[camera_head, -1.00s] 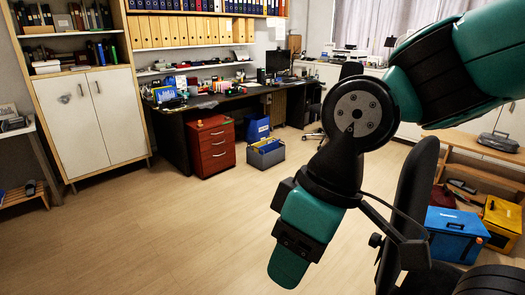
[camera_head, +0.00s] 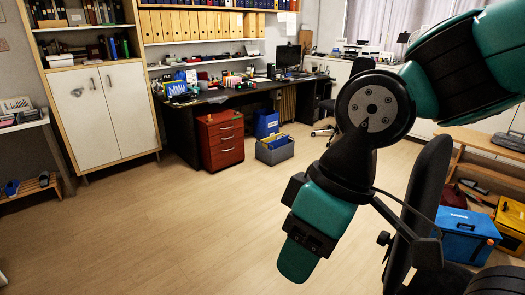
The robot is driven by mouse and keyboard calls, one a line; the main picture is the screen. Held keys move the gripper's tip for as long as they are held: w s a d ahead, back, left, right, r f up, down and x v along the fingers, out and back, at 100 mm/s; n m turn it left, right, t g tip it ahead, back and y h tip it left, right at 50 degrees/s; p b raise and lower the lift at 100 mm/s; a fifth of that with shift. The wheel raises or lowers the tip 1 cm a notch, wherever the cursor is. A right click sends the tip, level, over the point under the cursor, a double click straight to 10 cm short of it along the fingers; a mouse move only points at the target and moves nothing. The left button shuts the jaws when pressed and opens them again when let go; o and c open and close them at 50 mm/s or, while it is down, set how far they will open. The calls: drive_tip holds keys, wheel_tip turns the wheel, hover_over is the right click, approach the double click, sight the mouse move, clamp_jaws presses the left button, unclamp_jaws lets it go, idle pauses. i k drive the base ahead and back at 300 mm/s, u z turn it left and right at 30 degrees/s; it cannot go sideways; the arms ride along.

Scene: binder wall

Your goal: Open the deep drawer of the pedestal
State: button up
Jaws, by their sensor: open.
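The red drawer pedestal (camera_head: 205,146) stands on the floor under the left part of the dark desk, across the room. Its front shows several drawers with light handles, all looking shut. The lowest drawer (camera_head: 228,159) looks the tallest. My gripper (camera_head: 296,260) is in the lower middle of the view, pointing down and seen mostly from the side. It is open, with nothing seen in it, and well apart from the pedestal. The gap between its fingers is hard to see from here.
A grey crate (camera_head: 275,154) and a blue bag stand right of the pedestal. A white-doored cabinet (camera_head: 105,115) is on the left. A black chair (camera_head: 425,200) and a blue box (camera_head: 465,238) are at right. The wooden floor (camera_head: 160,230) ahead is clear.

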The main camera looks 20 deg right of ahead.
sight(222, 155)
drive_tip(key=z, duration=0.05)
drive_tip(key=i, duration=3.9)
drive_tip(key=z, duration=1.5)
drive_tip(key=i, duration=1.5)
drive_tip(key=u, duration=1.65)
